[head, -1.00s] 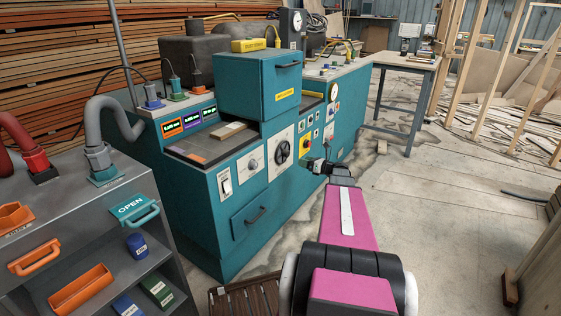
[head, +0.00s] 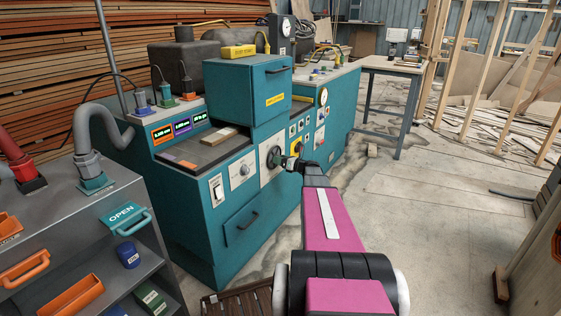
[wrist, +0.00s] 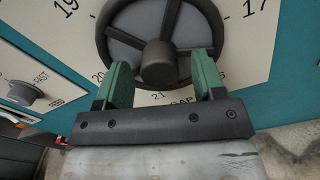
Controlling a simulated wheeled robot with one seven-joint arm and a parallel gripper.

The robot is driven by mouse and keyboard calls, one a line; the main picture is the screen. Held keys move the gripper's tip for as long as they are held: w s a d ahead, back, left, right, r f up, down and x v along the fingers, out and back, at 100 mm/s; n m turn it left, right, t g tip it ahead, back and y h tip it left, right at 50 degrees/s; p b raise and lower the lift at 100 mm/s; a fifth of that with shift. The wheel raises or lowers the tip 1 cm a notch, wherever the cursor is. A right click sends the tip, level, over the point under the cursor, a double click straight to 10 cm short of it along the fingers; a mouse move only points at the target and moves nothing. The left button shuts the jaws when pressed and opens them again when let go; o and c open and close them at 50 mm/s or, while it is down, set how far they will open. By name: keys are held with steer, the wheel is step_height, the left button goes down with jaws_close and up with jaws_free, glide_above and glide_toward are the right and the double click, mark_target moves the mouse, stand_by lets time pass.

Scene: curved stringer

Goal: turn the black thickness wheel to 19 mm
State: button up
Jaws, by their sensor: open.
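The black thickness wheel (wrist: 135,45) sits on a pale dial plate on the teal machine's front. In the wrist view it shows spokes and a round hub, with numbers such as 19, 20, 21 and 17 printed around it. In the head view the wheel (head: 273,157) is partly hidden by my gripper (head: 290,162). In the wrist view my gripper (wrist: 160,82) is open, its two green fingers apart at the lower part of the wheel, on either side below the hub. Whether the fingers touch the wheel I cannot tell.
A FAST/FEED knob (wrist: 24,93) is left of the wheel. The teal machine (head: 180,225) has a lower drawer handle (head: 248,220) and a yellow-backed control (head: 293,143) near the wheel. A grey cabinet (head: 60,185) stands at the left.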

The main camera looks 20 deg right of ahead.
steer(key=c, duration=0.9)
steer(key=shift+n, duration=0.3)
